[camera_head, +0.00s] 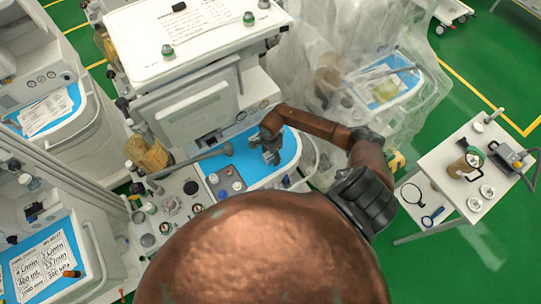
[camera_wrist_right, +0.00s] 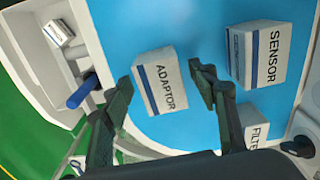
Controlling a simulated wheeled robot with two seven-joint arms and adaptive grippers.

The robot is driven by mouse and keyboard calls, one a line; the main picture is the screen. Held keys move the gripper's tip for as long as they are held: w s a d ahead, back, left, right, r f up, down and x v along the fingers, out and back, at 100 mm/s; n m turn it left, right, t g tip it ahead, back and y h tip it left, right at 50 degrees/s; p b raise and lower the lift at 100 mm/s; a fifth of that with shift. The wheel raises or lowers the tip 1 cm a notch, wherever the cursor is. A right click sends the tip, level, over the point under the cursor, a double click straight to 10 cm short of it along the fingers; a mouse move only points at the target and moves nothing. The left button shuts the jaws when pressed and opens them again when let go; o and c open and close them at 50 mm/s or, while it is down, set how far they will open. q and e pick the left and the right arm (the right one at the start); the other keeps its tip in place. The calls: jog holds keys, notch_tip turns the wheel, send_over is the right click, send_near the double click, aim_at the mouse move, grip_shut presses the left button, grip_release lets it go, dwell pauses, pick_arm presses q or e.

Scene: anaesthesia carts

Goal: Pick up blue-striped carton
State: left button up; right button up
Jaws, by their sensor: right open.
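My right gripper (camera_head: 269,152) is over the blue work surface of the middle cart. In the right wrist view the right gripper (camera_wrist_right: 160,78) is open, its dark fingers on either side of a white carton marked ADAPTOR (camera_wrist_right: 160,80) with a dark blue stripe. I cannot tell whether the fingers touch it. A larger carton marked SENSOR (camera_wrist_right: 258,56), also blue-striped, stands to the right. A carton marked FILTER (camera_wrist_right: 252,125) is partly hidden by the right finger. The cartons are not clear in the head view. My left gripper is not in view.
The blue surface (camera_head: 256,165) has a pale raised rim. A small white box (camera_wrist_right: 58,32) and a blue cylinder (camera_wrist_right: 82,92) lie left of the surface in the wrist view. A white table (camera_head: 440,165) with instruments stands at the right, with green floor around it.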

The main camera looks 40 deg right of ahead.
jog(key=shift+w+f, duration=0.1)
jog(key=shift+w, duration=0.05)
jog(key=shift+c, duration=0.6)
jog(key=c, duration=1.1)
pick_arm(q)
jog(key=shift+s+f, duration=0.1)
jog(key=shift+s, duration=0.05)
pick_arm(e)
jog(key=shift+c, duration=0.3)
